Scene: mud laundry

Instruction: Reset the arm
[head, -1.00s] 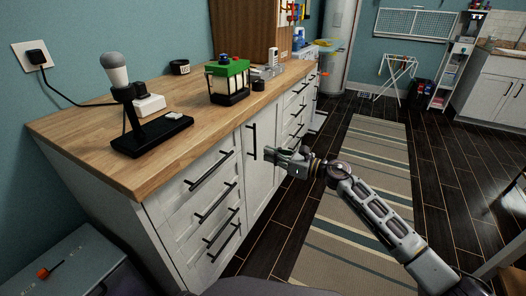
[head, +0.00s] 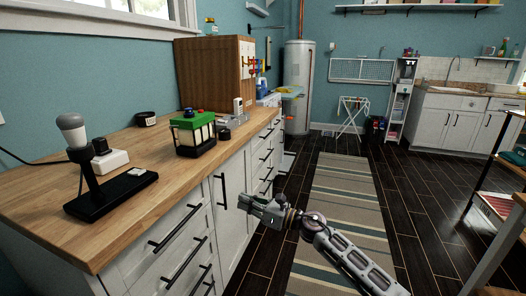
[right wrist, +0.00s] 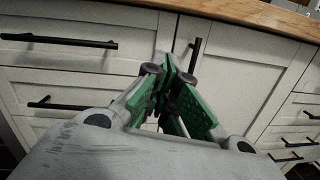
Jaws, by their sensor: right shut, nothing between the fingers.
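My right gripper (head: 252,205) is in front of the white cabinet fronts, below the level of the wooden counter top. In the right wrist view its green-padded fingers (right wrist: 175,80) meet at the tips, with nothing between them. The fingers point toward a cabinet door with a black vertical handle (right wrist: 194,56); I cannot tell the exact gap. My right arm (head: 340,255) reaches in from the lower right. My left gripper is not in view.
The wooden counter (head: 130,150) holds a lamp-like device on a black stand (head: 110,195), a green-topped lantern-like box (head: 193,132) and a wooden cabinet (head: 205,75). A striped rug (head: 345,185) lies on the dark floor. The floor right of it is largely clear.

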